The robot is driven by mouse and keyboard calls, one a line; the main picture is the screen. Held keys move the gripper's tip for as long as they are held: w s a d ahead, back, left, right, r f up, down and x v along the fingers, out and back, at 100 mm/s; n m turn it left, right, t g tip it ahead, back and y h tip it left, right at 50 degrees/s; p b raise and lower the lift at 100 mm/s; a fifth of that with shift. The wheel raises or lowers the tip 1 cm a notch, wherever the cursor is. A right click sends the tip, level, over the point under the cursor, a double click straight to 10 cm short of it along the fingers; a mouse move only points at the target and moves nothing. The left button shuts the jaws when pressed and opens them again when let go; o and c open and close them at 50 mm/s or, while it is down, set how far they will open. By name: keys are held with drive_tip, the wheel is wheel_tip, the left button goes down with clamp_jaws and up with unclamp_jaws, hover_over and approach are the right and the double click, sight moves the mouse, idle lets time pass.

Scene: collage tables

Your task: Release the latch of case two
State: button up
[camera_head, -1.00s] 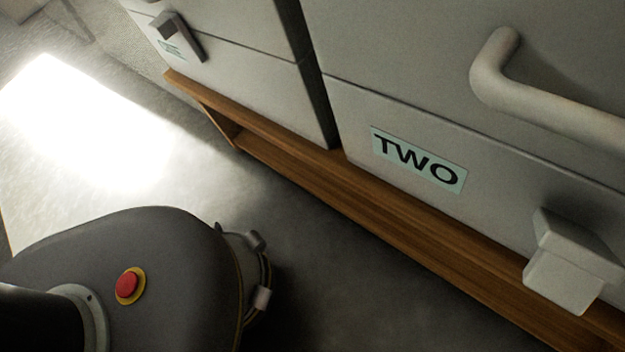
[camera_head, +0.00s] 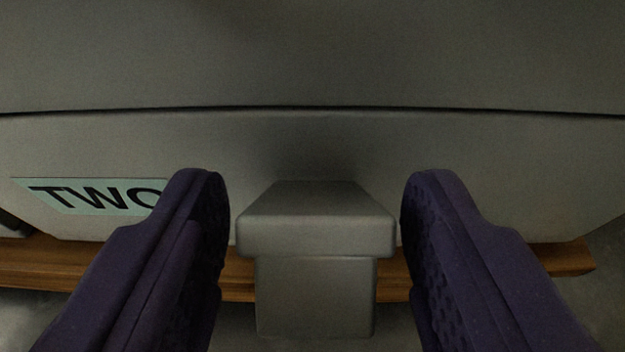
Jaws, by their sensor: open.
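The grey case two (camera_head: 480,165) fills the view, with a dark seam between its lid and lower part. Its pale green label TWO (camera_head: 75,198) is at the left, its right end hidden by my left finger. The grey latch (camera_head: 315,225), a wide block over a narrower lower part, sticks out from the case's front in the middle. My gripper (camera_head: 315,200) is open, with one dark purple finger on each side of the latch. A gap shows between each finger and the latch.
A wooden shelf edge (camera_head: 560,259) runs below the case. Grey floor (camera_head: 20,310) shows under it at the lower left. Part of something dark and pale touches the left edge beside the case.

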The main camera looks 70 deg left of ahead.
drive_tip(key=c, duration=0.9)
drive_tip(key=shift+s+d+f+t+y, duration=0.1)
drive_tip(key=shift+d+f+t+y, duration=0.25)
drive_tip(key=shift+y, duration=0.35)
drive_tip(key=shift+a, duration=0.1)
drive_tip(key=o, duration=0.9)
